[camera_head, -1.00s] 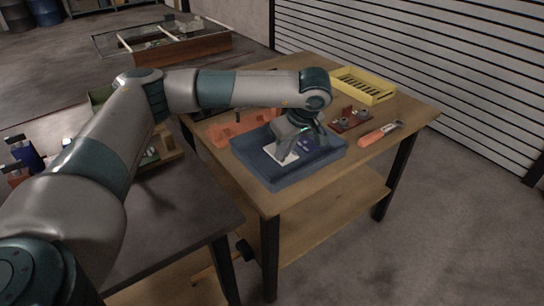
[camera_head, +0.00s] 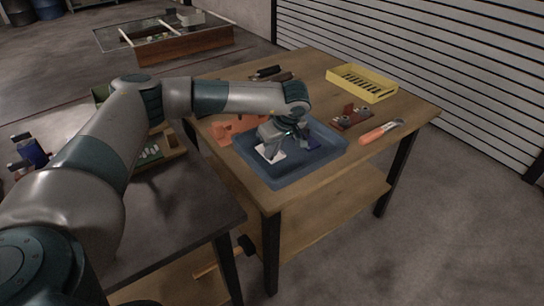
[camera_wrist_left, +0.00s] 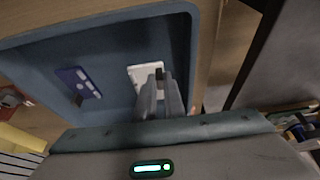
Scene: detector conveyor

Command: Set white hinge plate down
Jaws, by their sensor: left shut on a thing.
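The white hinge plate (camera_head: 267,152) is in my left gripper (camera_head: 272,154), inside the blue tray (camera_head: 289,181) on the wooden table. In the left wrist view the white plate (camera_wrist_left: 140,71) shows at the tips of my left gripper's fingers (camera_wrist_left: 159,78), which partly cover it. The plate is over the tray floor; I cannot tell whether it touches it. A dark blue plate with light marks (camera_wrist_left: 78,82) lies in the same tray, apart from the white one. My right gripper is not in view.
A yellow slotted tray (camera_head: 362,84) stands at the back right. A reddish fixture with metal parts (camera_head: 351,117) and an orange-handled tool (camera_head: 380,132) lie right of the blue tray. An orange holder (camera_head: 226,130) is beside its left side.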

